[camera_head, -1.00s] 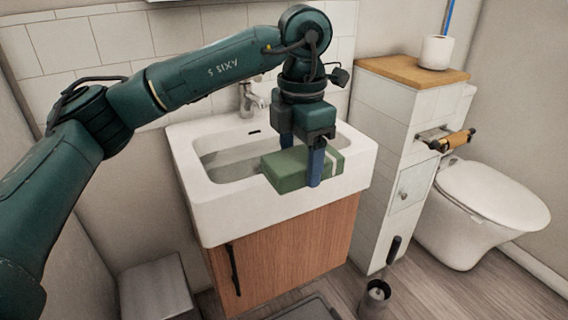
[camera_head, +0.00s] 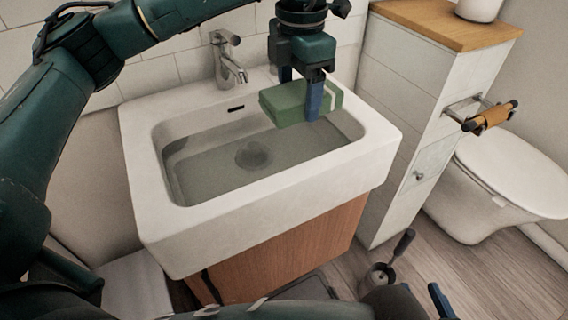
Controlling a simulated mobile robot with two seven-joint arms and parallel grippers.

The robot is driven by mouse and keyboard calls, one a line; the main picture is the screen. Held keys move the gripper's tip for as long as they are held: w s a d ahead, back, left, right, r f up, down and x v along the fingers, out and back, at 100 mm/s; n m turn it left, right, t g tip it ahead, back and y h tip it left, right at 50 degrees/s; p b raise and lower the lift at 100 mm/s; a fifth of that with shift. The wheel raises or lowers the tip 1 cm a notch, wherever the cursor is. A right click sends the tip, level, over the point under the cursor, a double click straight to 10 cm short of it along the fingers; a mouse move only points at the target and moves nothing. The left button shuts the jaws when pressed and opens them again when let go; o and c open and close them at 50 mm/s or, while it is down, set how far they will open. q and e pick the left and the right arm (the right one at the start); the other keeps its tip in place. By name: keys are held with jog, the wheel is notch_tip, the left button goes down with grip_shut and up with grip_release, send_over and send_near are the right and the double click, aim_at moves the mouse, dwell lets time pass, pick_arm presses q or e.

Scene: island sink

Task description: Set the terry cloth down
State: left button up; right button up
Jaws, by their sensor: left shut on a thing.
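The terry cloth (camera_head: 284,104) is a folded green block with a white stripe near its right end. My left gripper (camera_head: 312,104) is shut on it from above. The cloth hangs above the right back part of the white sink (camera_head: 160,228). My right gripper (camera_head: 424,302) shows only in part at the bottom edge, with one blue finger in view; its opening cannot be told.
A chrome faucet (camera_head: 228,58) stands at the sink's back left. A tall white cabinet with a wooden top (camera_head: 447,22) stands right of the sink, with a paper holder (camera_head: 490,117) on its side. A toilet (camera_head: 510,178) is further right. A brush holder (camera_head: 378,276) stands on the floor.

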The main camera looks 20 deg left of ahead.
pick_arm(q)
notch_tip(320, 180, down, 16)
jog(key=shift+r+b, duration=0.1)
jog(key=shift+b, duration=0.9)
pick_arm(e)
jog(key=shift+w+a+f+n, duration=0.15)
jog(key=shift+a+f+n, duration=0.1)
jog(key=shift+f, duration=0.4)
jog(key=shift+w+a+f+n, duration=0.15)
jog(key=shift+a+f, duration=0.05)
jog(key=shift+f, duration=0.4)
pick_arm(q)
jog(key=shift+f, duration=0.2)
jog(key=o, duration=0.5)
jog(key=shift+f, duration=0.1)
jog(key=shift+o, duration=1)
pick_arm(e)
jog(key=shift+a+f, duration=0.1)
jog(key=shift+f, duration=0.05)
